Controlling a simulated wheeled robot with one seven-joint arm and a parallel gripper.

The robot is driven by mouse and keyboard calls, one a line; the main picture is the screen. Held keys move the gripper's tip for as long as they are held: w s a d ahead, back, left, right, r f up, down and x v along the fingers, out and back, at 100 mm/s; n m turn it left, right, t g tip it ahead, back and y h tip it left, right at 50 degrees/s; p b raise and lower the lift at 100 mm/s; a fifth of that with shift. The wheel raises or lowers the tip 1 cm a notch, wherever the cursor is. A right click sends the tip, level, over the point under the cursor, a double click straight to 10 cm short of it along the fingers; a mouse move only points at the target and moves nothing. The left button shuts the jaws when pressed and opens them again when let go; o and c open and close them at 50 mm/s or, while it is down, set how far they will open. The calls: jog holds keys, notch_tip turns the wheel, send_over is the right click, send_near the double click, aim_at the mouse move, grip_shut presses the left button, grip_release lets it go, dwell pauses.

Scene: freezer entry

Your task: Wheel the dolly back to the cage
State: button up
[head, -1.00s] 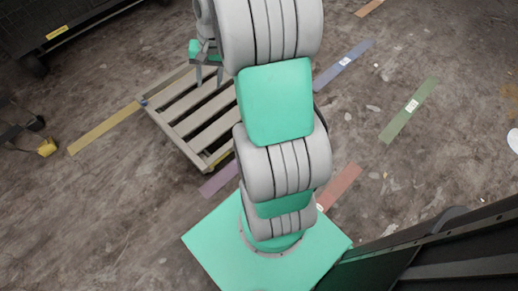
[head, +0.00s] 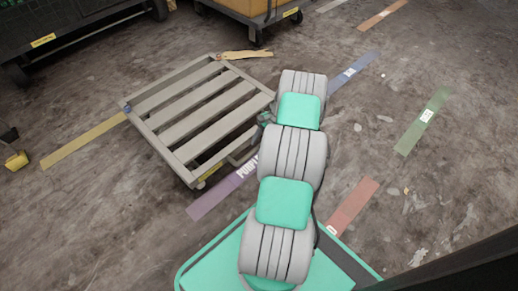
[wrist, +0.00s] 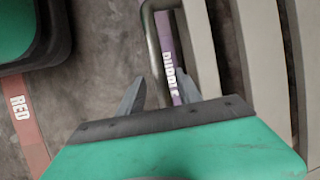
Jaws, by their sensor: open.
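The dolly (head: 190,120) is a low grey slatted platform on the floor, left of my arm in the head view. Its slats also show at the right of the wrist view (wrist: 249,60). A bent metal handle bar (wrist: 153,50) sticks out from its near side. My gripper (wrist: 160,92) is open, with the bar running down between its two fingers; I cannot tell whether they touch it. In the head view my arm mostly hides the gripper. A dark cage-like cart (head: 60,35) stands at the upper left; I cannot tell whether it is the task's cage.
Another wheeled cart (head: 262,12) with a tan load stands at the top. Floor strips are yellow (head: 85,140), purple (head: 215,194), red (head: 352,205), green (head: 424,120) and blue (head: 352,70). A yellow object (head: 16,160) lies far left. A dark structure (head: 470,260) fills the lower right.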

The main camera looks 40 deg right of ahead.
jog(key=shift+a+f, duration=0.15)
jog(key=shift+f, duration=0.25)
jog(key=shift+r, duration=0.1)
jog(key=shift+c, duration=0.4)
grip_shut()
dwell(0.6)
